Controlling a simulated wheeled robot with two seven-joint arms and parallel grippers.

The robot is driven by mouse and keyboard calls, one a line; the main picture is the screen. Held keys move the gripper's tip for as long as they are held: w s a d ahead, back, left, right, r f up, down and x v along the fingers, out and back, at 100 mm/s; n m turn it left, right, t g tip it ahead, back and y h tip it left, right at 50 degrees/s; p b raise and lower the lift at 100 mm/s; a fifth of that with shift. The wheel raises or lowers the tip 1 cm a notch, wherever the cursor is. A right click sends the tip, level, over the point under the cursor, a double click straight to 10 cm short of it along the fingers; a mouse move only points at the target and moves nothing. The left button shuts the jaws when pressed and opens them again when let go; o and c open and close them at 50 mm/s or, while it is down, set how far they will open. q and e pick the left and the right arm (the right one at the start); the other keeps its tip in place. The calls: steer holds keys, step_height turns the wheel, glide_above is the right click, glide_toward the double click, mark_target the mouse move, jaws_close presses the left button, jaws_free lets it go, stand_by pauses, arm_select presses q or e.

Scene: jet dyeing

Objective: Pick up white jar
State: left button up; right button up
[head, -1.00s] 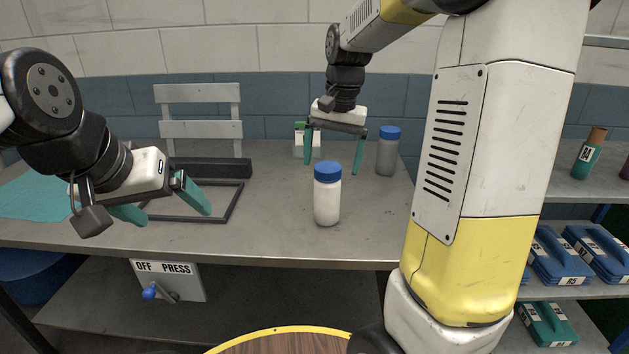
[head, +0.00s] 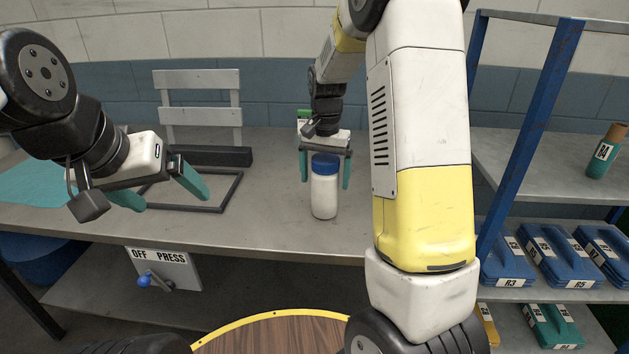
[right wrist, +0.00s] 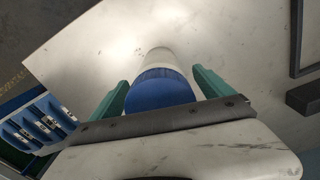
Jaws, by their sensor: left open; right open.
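The white jar (head: 324,193) with a blue lid stands upright on the grey table (head: 270,225). My right gripper (head: 325,183) is open, with its teal fingers on either side of the jar near its upper part. In the right wrist view the jar (right wrist: 159,74) lies between the two open fingers (right wrist: 160,95), with a visible gap on each side. My left gripper (head: 168,195) is open and empty over the left part of the table, away from the jar.
A dark rectangular frame (head: 228,190) and a grey slatted rack (head: 200,115) are on the table left of the jar. A blue-posted shelf (head: 510,150) at right holds blue cases (head: 553,262) and a teal bottle (head: 603,155). A green-topped item (head: 304,115) is behind the right gripper.

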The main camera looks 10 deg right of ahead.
steer(key=c, duration=1.7)
steer(key=shift+r, duration=0.1)
